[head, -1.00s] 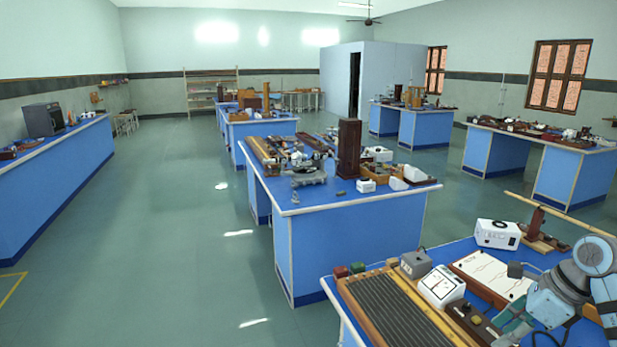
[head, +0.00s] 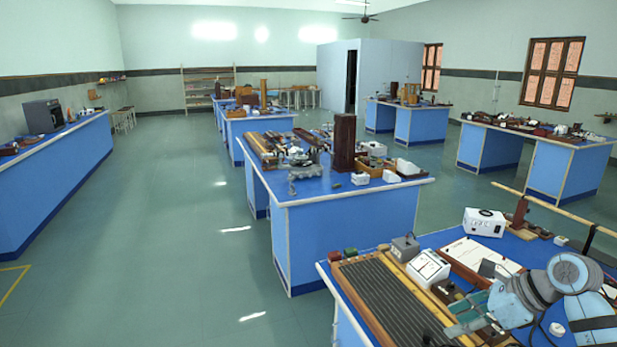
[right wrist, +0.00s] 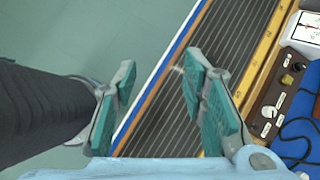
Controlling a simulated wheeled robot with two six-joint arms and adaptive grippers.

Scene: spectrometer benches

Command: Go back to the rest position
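My right arm comes in at the lower right of the head view. Its gripper (head: 466,314) is over the near blue bench, by the ribbed board (head: 392,302). In the right wrist view the two teal-padded fingers of my right gripper (right wrist: 155,100) stand apart with nothing between them. The ribbed board (right wrist: 222,50) and the bench edge lie below them. A dark limb-like shape at the left of that view is unclear to me. My left gripper does not show in the head view.
The near bench also carries a white meter (head: 428,268), a grey box (head: 405,248), a white power unit (head: 484,222) and a brown control box (right wrist: 272,103). Another cluttered blue bench (head: 345,235) stands beyond. The green floor (head: 150,250) on the left is clear.

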